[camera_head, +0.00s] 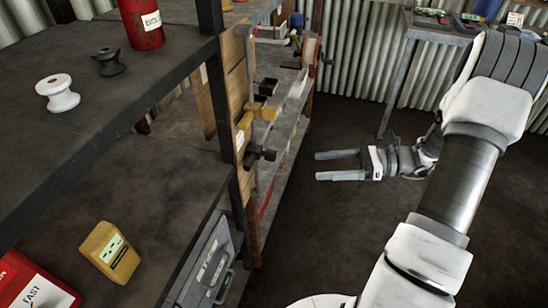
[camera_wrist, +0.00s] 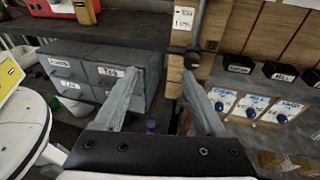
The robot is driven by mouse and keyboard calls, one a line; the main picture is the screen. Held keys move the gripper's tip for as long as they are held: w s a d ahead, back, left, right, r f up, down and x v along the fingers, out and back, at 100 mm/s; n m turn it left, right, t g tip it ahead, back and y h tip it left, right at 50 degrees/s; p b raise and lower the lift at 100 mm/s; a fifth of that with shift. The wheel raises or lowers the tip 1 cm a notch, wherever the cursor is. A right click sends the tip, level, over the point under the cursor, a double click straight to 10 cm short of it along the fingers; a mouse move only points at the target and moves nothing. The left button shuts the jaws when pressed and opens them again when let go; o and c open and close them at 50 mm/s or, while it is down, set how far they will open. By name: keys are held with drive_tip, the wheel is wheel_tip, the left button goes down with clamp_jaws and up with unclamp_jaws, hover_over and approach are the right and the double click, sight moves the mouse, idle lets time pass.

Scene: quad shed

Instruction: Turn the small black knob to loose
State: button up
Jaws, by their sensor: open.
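A small black knob (camera_head: 262,154) sits on a grey vertical pipe (camera_head: 252,90) beside a wooden board, below a yellow fitting (camera_head: 265,111). In the wrist view the black knob (camera_wrist: 192,60) shows on the pipe just beyond my right fingertip. My gripper (camera_head: 318,165) is open and empty, its fingers pointing left toward the knob with a clear gap between. In the wrist view my gripper (camera_wrist: 165,76) has its two fingers apart, with nothing between them. The knob's setting marks cannot be read.
A dark shelf unit (camera_head: 110,150) fills the left, with a yellow meter (camera_head: 109,252). Grey drawers (camera_wrist: 95,75) stand left of the pipe. Panels with blue knobs (camera_wrist: 252,105) and black bins (camera_wrist: 280,71) lie to the right. The floor (camera_head: 330,220) around my gripper is clear.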

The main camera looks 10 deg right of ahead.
sight(274, 155)
drive_tip(key=w+d+f+m+t+b, duration=0.1)
drive_tip(key=w+d+f+m+t, duration=0.1)
drive_tip(key=d+f+m+t, duration=0.25)
drive_tip(key=shift+n+g, duration=0.25)
drive_tip(key=shift+n, duration=0.2)
drive_tip(key=x, duration=0.8)
drive_tip(key=b+x, duration=0.1)
drive_tip(key=x, duration=0.8)
drive_tip(key=shift+w+a+r, duration=0.2)
drive_tip(key=shift+a+r, duration=0.05)
clamp_jaws()
